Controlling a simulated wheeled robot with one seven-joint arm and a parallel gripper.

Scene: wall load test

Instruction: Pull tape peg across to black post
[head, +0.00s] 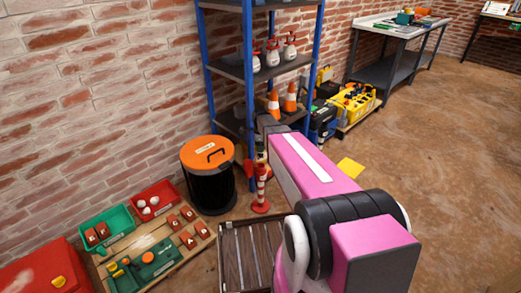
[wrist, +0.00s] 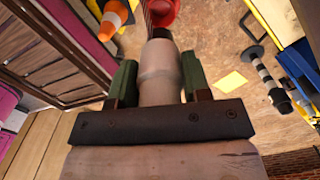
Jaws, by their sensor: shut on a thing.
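My gripper (wrist: 158,82) is in the wrist view, its two green-padded fingers closed on either side of a pale, rounded peg (wrist: 160,75) with a dark end. In the head view my arm hides most of the gripper and the peg. A red-and-white post (head: 261,190) with a red base stands on the floor beside the black bin. The red base (wrist: 163,12) shows just beyond the peg's dark end in the wrist view. A black post (wrist: 266,76) with white bands is at the right of the wrist view.
A blue-framed shelf (head: 247,75) stands against the brick wall, with orange cones (head: 290,98) low on it. A black bin (head: 208,185) with an orange lid and a slatted wooden crate (head: 232,260) are near. A yellow square (head: 350,168) lies on open floor at right.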

